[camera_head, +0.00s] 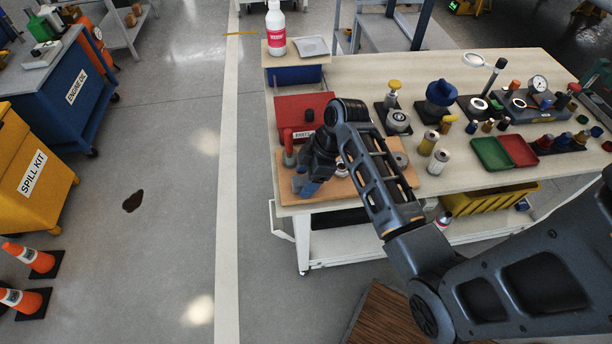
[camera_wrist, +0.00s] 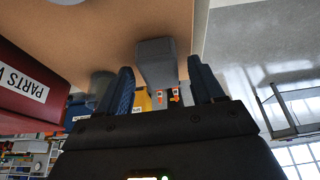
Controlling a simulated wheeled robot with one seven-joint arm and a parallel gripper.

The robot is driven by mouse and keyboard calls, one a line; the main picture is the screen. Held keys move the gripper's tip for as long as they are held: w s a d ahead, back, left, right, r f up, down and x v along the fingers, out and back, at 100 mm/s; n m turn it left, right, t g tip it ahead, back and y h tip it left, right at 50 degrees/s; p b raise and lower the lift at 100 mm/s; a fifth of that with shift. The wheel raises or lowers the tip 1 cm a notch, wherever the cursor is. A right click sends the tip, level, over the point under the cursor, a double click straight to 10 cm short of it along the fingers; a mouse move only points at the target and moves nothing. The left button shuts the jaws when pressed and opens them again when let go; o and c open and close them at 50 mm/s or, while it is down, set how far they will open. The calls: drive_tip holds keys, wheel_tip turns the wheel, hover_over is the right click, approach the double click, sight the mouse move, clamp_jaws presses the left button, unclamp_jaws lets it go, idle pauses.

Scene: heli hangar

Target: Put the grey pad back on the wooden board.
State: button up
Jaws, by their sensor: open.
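The brown wooden board (camera_head: 345,188) lies on the front left of the workbench; it fills the top of the wrist view (camera_wrist: 110,35). My gripper (camera_head: 306,187) is low over its left end. In the wrist view my gripper (camera_wrist: 165,88) is open, with a grey block (camera_wrist: 157,62) between its two dark blue fingers and no clear grip. I cannot tell whether this block is the grey pad. A flat grey square (camera_head: 313,46) lies beside the white bottle (camera_head: 276,30) at the bench's back left. My arm hides part of the board.
A red parts box (camera_head: 298,108) stands just behind the board, and at left in the wrist view (camera_wrist: 28,85). Grey cylinders (camera_head: 438,162) stand to the right. Green (camera_head: 491,153) and red trays (camera_head: 519,150) lie farther right.

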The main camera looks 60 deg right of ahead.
drive_tip(key=shift+r, duration=0.15)
drive_tip(key=v, duration=1.2)
drive_tip(key=s+a+f+m+t+h, duration=0.2)
drive_tip(key=s+a+f+m, duration=0.1)
drive_tip(key=a, duration=0.5)
drive_tip(key=s+a+f+m+t+h, duration=0.2)
drive_tip(key=s+a+f, duration=0.15)
drive_tip(key=a, duration=0.35)
drive_tip(key=s+a+r+m+t, duration=0.1)
drive_tip(key=s+a+r+t, duration=0.1)
drive_tip(key=s+r, duration=0.2)
drive_tip(key=s+a+r+t, duration=0.2)
drive_tip(key=s+r+t, duration=0.1)
drive_tip(key=r, duration=0.4)
drive_tip(key=s+a+r+m+t+y, duration=0.1)
drive_tip(key=s+a+r+t, duration=0.1)
drive_tip(key=s+r, duration=0.4)
drive_tip(key=shift+a+r+m+t+b, duration=0.3)
drive_tip(key=shift+a+r+b, duration=0.05)
drive_tip(key=shift+a, duration=0.3)
drive_tip(key=shift+s, duration=0.1)
drive_tip(key=shift+f+b, duration=0.35)
